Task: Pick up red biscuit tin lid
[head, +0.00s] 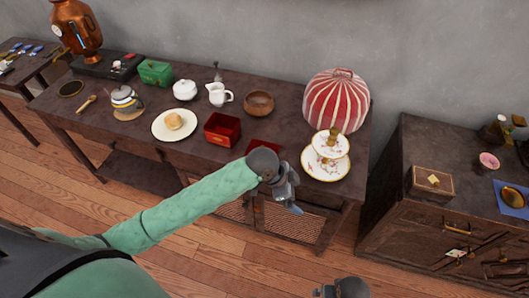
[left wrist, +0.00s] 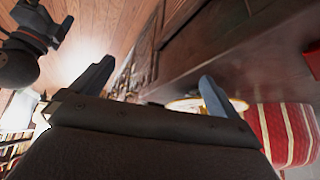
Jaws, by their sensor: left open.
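The red biscuit tin (head: 222,129) stands open on the long dark table in the head view. A flat red piece, which looks like its lid (head: 262,146), lies on the table to its right, partly hidden behind my left wrist. My left gripper (head: 289,196) is open and empty, in front of the table's front edge, apart from the lid. In the left wrist view its two fingers (left wrist: 156,78) are spread with nothing between them. A red piece (left wrist: 314,60) shows at that view's right edge; I cannot tell whether it is the tin or lid. A dark part of my right arm shows at the head view's bottom edge.
A tiered cake stand (head: 326,165) and a red striped cosy (head: 337,101) stand right of the lid. A wooden bowl (head: 259,103), white jug (head: 219,94) and plate with a bun (head: 174,125) are behind or left. A cabinet (head: 425,225) stands at right.

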